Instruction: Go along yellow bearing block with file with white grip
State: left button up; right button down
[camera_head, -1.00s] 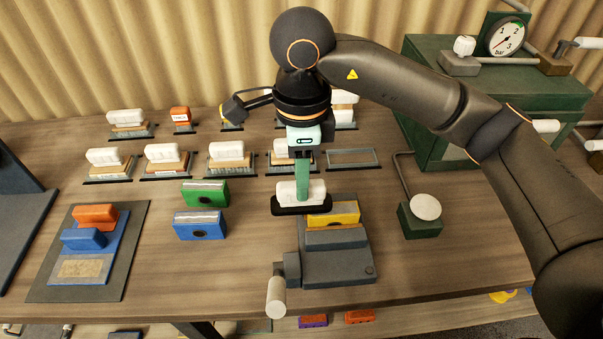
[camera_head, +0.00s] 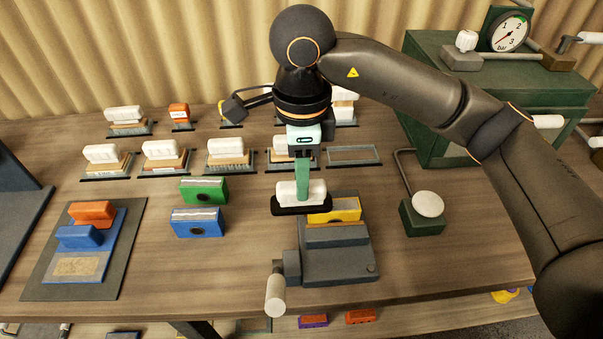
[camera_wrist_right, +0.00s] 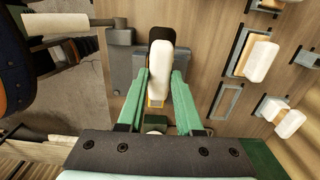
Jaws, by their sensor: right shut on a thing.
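My right gripper (camera_head: 302,192) points down and is shut on the white grip of a file (camera_head: 287,194) with a dark flat base. The file also shows between the green fingers in the right wrist view (camera_wrist_right: 156,72). The yellow bearing block (camera_head: 346,211) sits in the jaws of a grey vise (camera_head: 345,262), its light top partly showing. The file is at the block's back left and overlaps it in the head view. I cannot tell if they touch. In the wrist view the block is mostly hidden. My left gripper is not in view.
A green block (camera_head: 204,190) and a blue block (camera_head: 198,223) stand left of the vise. A green-based stand with a round white pad (camera_head: 428,205) is to the right. White-grip tools rest in holders behind; one holder (camera_head: 354,155) is empty. The vise handle (camera_head: 275,295) projects forward.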

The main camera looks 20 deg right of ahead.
jog(key=shift+f, duration=0.15)
dwell(0.4)
jog(key=shift+d+b, duration=0.15)
jog(key=shift+b, duration=0.15)
jog(key=shift+s+d+f+b, duration=0.1)
jog(key=shift+s+d+b, duration=0.05)
jog(key=shift+d, duration=0.35)
jog(key=shift+s+d+b, duration=0.15)
jog(key=shift+d, duration=0.3)
jog(key=shift+d, duration=0.15)
jog(key=shift+s+d+b, duration=0.2)
jog(key=shift+d+b, duration=0.1)
jog(key=shift+d, duration=0.7)
jog(key=shift+s+d, duration=0.15)
jog(key=shift+d, duration=0.4)
jog(key=shift+s+d, duration=0.15)
jog(key=shift+d, duration=0.35)
